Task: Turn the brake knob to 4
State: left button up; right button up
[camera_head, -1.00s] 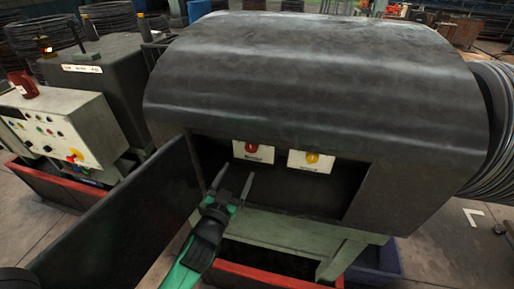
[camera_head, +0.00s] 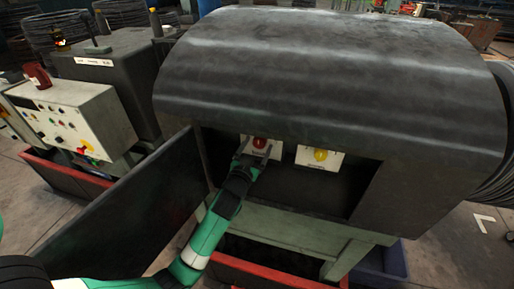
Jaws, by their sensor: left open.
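A red knob (camera_head: 259,142) sits on a white plate inside the open recess of the dark machine housing. A yellow knob (camera_head: 320,155) sits on a second white plate to its right. The plate labels are too small to read, so I cannot tell which one is the brake knob or its setting. My left gripper (camera_head: 254,155) is open, its fingertips at the lower part of the red knob's plate, just below the red knob. Whether it touches the knob I cannot tell. My right gripper is not in view.
The opened dark door panel (camera_head: 125,215) stands left of the recess, beside my left arm. A control box (camera_head: 75,115) with buttons is at the far left. A red tray (camera_head: 262,276) lies under the machine. A wire coil stands at the right edge.

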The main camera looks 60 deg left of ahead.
pick_arm(q)
grip_shut()
dwell(0.4)
jog(key=m+p, duration=0.3)
jog(key=shift+r+m, duration=0.15)
jog(key=shift+m, duration=0.25)
jog(key=shift+m+g+p, duration=0.3)
jog(key=shift+m+p, duration=0.55)
jog(key=shift+m, duration=0.35)
jog(key=shift+m+p, duration=0.55)
jog(key=shift+m, duration=0.55)
